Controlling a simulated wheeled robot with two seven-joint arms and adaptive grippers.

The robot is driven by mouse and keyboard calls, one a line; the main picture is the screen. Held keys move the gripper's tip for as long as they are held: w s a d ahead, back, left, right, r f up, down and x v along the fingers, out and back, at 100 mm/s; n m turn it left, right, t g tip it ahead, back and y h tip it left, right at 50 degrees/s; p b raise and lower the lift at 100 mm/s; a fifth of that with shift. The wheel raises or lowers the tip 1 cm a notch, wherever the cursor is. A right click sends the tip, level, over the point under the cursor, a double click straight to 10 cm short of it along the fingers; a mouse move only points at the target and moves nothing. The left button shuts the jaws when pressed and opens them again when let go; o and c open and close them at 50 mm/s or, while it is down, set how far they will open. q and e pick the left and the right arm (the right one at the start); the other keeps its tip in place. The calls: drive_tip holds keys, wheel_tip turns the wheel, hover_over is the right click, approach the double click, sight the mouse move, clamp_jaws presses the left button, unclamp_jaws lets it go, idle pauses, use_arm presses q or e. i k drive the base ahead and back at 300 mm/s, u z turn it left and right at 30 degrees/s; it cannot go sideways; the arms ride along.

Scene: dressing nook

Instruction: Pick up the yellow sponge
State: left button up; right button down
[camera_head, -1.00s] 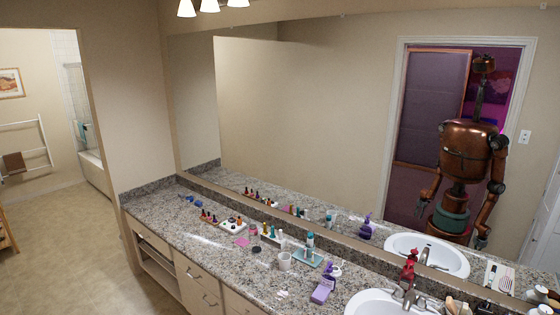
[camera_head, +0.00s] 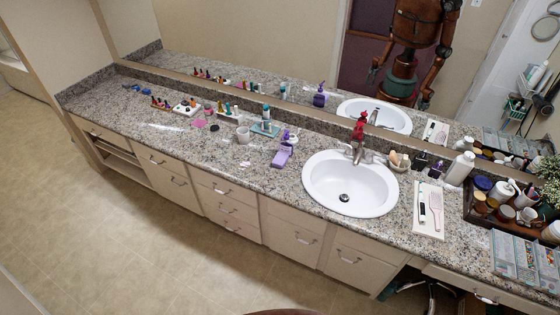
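I cannot make out a clearly yellow sponge. A small dish (camera_head: 400,166) right of the faucet holds small beige and tan pieces. They are too small to tell whether one is the sponge. Neither of my grippers shows directly. The mirror shows my copper-coloured body and arms, but the reflected hands are too small to read.
A granite counter (camera_head: 262,178) runs along the mirror. It carries a white sink (camera_head: 352,186), a red soap pump (camera_head: 359,128), a purple bottle (camera_head: 283,152), a white cup (camera_head: 243,135), a white tray (camera_head: 429,211) and a dark tray (camera_head: 480,217) of jars. Floor (camera_head: 130,230) in front is clear.

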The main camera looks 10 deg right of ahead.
sight(281, 159)
drive_tip(key=u, duration=0.95)
drive_tip(key=i, duration=2.35)
drive_tip(key=z, duration=0.8)
